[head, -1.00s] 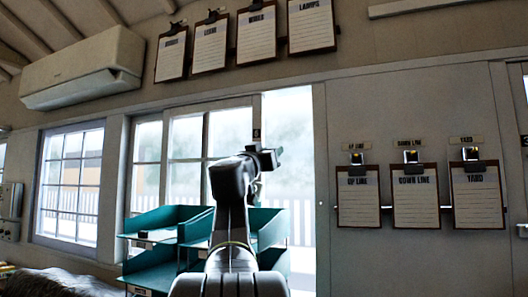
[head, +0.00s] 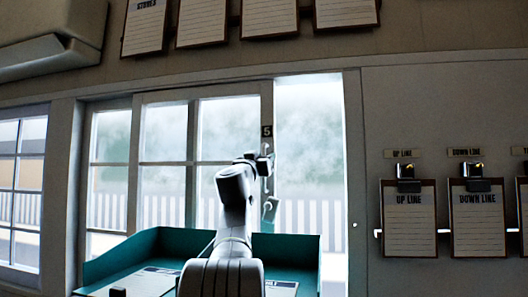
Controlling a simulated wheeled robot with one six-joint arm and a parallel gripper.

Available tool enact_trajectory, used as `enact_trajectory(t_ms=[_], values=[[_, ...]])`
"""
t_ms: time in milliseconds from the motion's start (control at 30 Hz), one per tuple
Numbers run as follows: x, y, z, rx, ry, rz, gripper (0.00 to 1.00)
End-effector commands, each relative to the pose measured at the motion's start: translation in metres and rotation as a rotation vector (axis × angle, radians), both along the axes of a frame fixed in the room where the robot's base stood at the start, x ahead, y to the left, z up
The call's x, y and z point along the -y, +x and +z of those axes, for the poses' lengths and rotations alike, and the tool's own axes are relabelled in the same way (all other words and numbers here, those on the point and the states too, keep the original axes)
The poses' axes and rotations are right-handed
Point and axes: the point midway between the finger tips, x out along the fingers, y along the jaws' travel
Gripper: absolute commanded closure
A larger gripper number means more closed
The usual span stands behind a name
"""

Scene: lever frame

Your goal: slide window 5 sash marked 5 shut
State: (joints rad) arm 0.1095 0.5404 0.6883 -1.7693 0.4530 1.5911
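The window 5 sash (head: 202,95) is a pale multi-pane frame in the middle of the head view. A black label marked 5 (head: 266,131) sits on its right stile, with a light vertical handle (head: 267,182) below it. The sash stands open, with a bright gap (head: 310,140) between its right stile and the jamb (head: 354,180). My gripper (head: 268,162) is at the end of my raised arm, in line with the stile just below the label. I cannot tell whether it touches the handle, and its fingers are too small to read.
Teal trays (head: 305,246) with papers stand below the window, around my arm in the picture. Clipboards hang on the wall at right, such as the Up Line clipboard (head: 408,218), and along the top. An air conditioner (head: 48,40) is at upper left.

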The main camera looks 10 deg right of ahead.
Motion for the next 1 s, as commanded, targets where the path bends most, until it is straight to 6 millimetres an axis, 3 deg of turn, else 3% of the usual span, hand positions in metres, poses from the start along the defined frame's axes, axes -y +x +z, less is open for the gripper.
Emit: enact_trajectory(t_ms=[367,400,567,600,867,1000], values=[[0.003,0.004,0.001,0.000,0.000,0.001,0.65],[0.003,0.004,0.001,0.000,0.000,0.001,0.67],[0.003,0.004,0.001,0.000,0.000,0.001,0.98],[0.003,0.004,0.001,0.000,0.000,0.001,1.00],[0.005,0.003,0.001,0.000,0.000,0.000,1.00],[0.020,-0.003,-0.001,0.002,0.001,-0.002,1.00]])
